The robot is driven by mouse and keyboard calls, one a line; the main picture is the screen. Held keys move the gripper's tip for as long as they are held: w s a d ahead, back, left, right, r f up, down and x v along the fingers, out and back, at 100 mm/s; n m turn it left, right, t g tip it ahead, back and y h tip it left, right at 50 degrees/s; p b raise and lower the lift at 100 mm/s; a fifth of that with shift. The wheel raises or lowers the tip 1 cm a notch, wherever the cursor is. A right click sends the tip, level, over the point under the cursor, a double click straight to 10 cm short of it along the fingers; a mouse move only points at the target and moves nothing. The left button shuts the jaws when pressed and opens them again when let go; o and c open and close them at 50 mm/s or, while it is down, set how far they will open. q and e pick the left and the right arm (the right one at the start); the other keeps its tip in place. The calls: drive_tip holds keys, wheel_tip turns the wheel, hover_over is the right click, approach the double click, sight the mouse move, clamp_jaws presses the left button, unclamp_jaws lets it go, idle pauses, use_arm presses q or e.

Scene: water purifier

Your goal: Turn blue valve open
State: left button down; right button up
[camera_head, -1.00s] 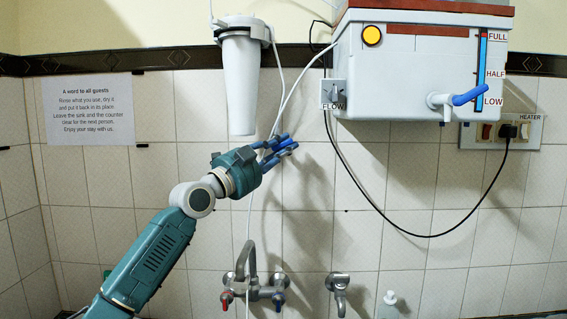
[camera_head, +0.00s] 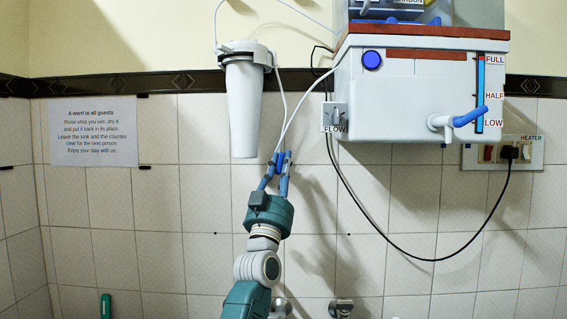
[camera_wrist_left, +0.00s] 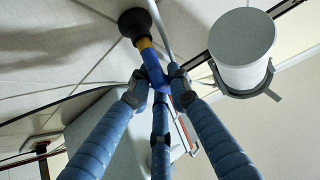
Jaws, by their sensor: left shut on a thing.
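The blue valve (camera_wrist_left: 154,70) shows in the left wrist view as a blue handle on a yellow-brown stem with a round black base at the wall. In the head view it is a small blue piece (camera_head: 277,159) at the white tube, below the white filter. My left gripper (camera_head: 277,170) points upward below the filter, its blue fingers around the valve. In the left wrist view the fingertips (camera_wrist_left: 158,90) close on the blue handle. The fingers partly hide the handle, so its exact angle is unclear. My right gripper is not in view.
The white filter (camera_head: 243,105) hangs just above left of my gripper. The white purifier tank (camera_head: 405,95), with a blue tap lever (camera_head: 470,117) and a blue round light (camera_head: 372,60), is to the right. A black cable (camera_head: 385,239) loops below it. A notice (camera_head: 93,130) is at left.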

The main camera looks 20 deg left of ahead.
sight(280, 169)
use_arm(q)
drive_tip(key=shift+a+n+g+y+p, duration=0.15)
drive_tip(key=shift+n+g+y+p, duration=0.35)
drive_tip(key=shift+n+y, duration=2.2)
drive_tip(key=shift+f+n+y, duration=0.1)
drive_tip(key=shift+n+y, duration=0.2)
drive_tip(key=shift+n, duration=0.2)
drive_tip(key=c, duration=1.6)
unclamp_jaws()
drive_tip(key=shift+s, duration=0.1)
drive_tip(key=v, duration=0.7)
drive_tip(key=shift+s+f, duration=0.1)
